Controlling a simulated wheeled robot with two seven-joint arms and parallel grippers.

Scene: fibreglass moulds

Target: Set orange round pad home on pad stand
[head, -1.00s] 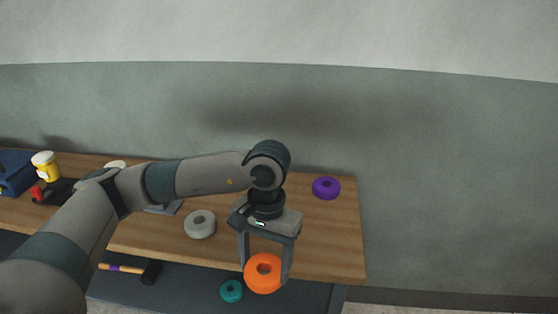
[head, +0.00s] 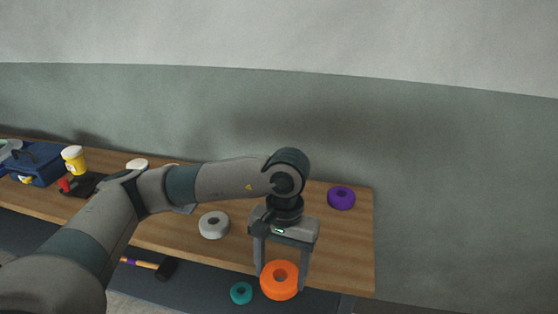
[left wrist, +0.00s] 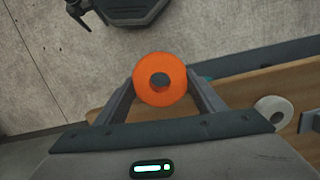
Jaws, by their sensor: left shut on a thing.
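The orange round pad (head: 279,280) is a thick ring with a centre hole. My left gripper (head: 279,272) is shut on it, one finger on each side, at the table's front edge near the right end. In the left wrist view the pad (left wrist: 160,66) sits between the fingers (left wrist: 160,84), partly over the table edge. A grey piece (head: 186,208) on the table is mostly hidden behind my left arm; I cannot tell whether it is the pad stand. My right gripper is out of view.
A light grey ring (head: 214,225) and a purple ring (head: 341,198) lie on the wooden table (head: 335,245). A teal ring (head: 241,292) and a hammer (head: 150,265) are lower, below the front edge. A yellow jar (head: 74,160) and blue toolbox (head: 40,165) stand at far left.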

